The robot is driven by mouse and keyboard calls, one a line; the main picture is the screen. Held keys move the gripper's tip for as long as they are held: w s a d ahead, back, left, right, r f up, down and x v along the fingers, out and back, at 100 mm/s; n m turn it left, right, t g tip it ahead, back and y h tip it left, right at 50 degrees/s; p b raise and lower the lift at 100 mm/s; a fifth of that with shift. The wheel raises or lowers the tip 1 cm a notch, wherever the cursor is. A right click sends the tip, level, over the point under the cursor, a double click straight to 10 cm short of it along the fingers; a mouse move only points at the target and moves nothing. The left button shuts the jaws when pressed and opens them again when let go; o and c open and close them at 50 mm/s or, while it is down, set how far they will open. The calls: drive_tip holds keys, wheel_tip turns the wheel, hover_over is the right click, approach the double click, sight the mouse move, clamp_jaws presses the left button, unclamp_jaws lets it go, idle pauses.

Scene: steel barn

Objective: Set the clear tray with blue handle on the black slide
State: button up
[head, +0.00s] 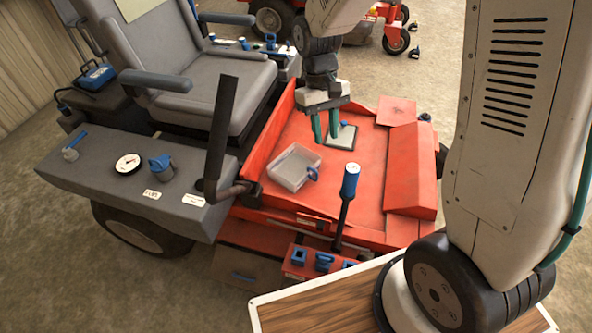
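The clear tray (290,169) sits on the red deck of the mower. My gripper (325,138) hangs above the deck, behind and to the right of the tray. Its two teal fingers are apart, with nothing seen between them. A small flat square plate (346,137) with a pale top and dark edges lies on the deck just right of the fingers. I cannot tell whether it is the black slide; nothing else is clearly one.
A black lever (219,125) rises left of the tray. A blue-topped lever (347,195) stands in front of it. A raised red box (411,172) bounds the deck on the right. The grey seat (203,85) is behind left.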

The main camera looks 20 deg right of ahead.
drive_tip(key=w+a+f+n, duration=0.1)
drive_tip(key=w+f, duration=0.2)
drive_tip(key=f, duration=0.3)
drive_tip(key=w+a+f, duration=0.1)
drive_tip(key=w+f, duration=0.3)
drive_tip(key=f, duration=0.2)
drive_tip(key=n+t, duration=0.4)
hover_over(282, 186)
drive_tip(key=f, duration=2.5)
drive_tip(key=shift+s+d+f, duration=0.15)
drive_tip(key=shift+d+f, duration=0.05)
drive_tip(key=shift+f, duration=0.05)
drive_tip(key=f, duration=0.7)
drive_tip(key=shift+w+a+f, duration=0.1)
drive_tip(key=shift+w+f, duration=0.1)
drive_tip(key=shift+f, duration=0.15)
clamp_jaws()
